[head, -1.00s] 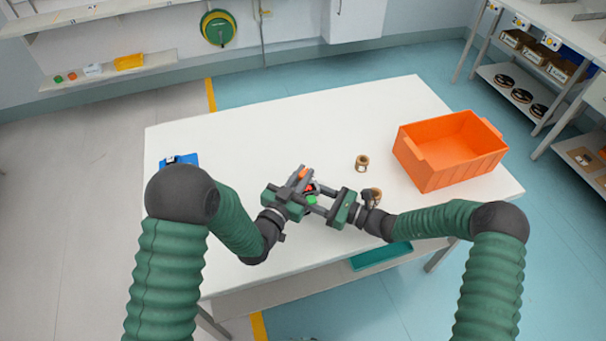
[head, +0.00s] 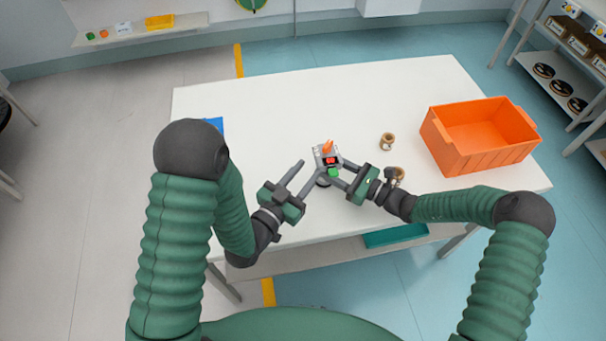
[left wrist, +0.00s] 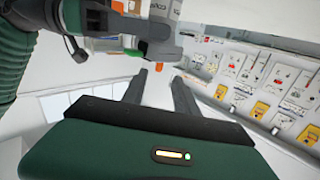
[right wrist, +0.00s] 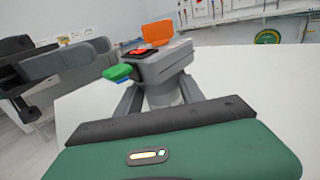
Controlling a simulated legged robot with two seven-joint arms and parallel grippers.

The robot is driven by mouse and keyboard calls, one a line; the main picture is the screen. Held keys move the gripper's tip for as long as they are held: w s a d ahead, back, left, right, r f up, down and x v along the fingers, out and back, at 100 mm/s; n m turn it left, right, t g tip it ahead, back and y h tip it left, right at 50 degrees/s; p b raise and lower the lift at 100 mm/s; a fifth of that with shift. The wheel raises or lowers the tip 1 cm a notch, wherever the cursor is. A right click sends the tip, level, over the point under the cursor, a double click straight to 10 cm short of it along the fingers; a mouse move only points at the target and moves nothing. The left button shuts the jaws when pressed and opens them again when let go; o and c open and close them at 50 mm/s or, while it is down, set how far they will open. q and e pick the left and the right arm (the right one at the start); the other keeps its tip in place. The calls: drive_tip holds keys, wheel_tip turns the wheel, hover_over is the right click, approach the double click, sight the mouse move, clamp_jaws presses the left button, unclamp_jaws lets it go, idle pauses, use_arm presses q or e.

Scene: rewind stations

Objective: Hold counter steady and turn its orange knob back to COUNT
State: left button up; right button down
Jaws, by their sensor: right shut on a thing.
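The counter (head: 321,157) is a small grey box on a round base, with an orange knob (head: 328,146) on its far side, a red display and a green part at its near side. My right gripper (head: 338,173) is shut on its lower body from the right. In the right wrist view the counter (right wrist: 163,68) stands between the fingers, with the orange knob (right wrist: 158,32) on top. My left gripper (head: 311,169) is open and empty, just left of the counter and apart from the knob. The knob's marking is too small to read.
Two brown spools (head: 387,141) are right of the counter, one partly behind my right wrist. An orange bin (head: 480,152) stands at the table's right end. A blue object (head: 214,124) is at the left, partly hidden by my left arm. The table's back middle is clear.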

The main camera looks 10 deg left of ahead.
use_arm(q)
drive_tip(key=shift+s+a, duration=0.35)
drive_tip(key=shift+s, duration=0.3)
use_arm(e)
drive_tip(key=c, duration=0.6)
unclamp_jaws()
drive_tip(key=shift+c, duration=0.2)
drive_tip(key=shift+d, duration=0.1)
